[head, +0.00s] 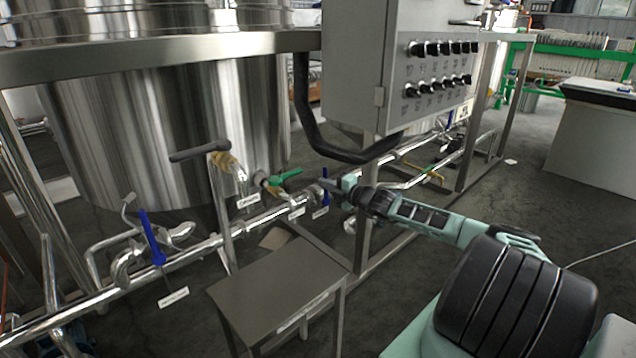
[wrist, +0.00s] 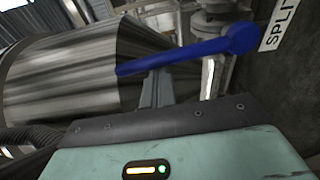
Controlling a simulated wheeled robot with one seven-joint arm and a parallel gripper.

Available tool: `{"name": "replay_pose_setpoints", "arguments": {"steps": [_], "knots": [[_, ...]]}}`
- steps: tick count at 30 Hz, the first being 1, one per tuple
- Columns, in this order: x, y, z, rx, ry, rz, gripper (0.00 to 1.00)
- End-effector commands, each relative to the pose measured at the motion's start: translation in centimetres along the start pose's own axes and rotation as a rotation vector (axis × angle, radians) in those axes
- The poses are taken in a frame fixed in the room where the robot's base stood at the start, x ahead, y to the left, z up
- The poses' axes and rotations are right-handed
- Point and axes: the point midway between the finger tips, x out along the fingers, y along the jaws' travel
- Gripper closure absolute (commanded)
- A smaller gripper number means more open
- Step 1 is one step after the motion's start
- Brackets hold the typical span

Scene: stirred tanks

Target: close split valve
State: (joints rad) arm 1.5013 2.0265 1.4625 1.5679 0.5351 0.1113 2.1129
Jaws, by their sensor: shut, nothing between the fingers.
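The split valve's blue lever handle (wrist: 185,55) lies across the upper part of the wrist view, with its round hub at the right. A white label (wrist: 280,25), partly cut off and reading "SPLI", is beside the hub. In the head view a blue handle (head: 320,213) hangs at the pipe near my gripper (head: 332,183). My gripper is shut and empty. Its fingers (wrist: 156,88) are up against or just beside the handle's middle in the wrist view; I cannot tell whether they touch.
A grey control box (head: 400,80) with rows of knobs hangs above my arm. A steel table (head: 280,285) stands below the pipe. Another blue-handled valve (head: 152,238) and a green-handled one (head: 287,176) are to the left. A large steel tank (head: 160,130) is behind.

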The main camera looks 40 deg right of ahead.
Motion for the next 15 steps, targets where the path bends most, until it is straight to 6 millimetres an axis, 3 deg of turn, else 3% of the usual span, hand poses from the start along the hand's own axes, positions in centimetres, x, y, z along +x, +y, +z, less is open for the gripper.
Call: {"name": "replay_pose_setpoints", "arguments": {"steps": [15], "knots": [[-0.12,0.13,0.69,0.063,-0.004,0.01,1.0]]}}
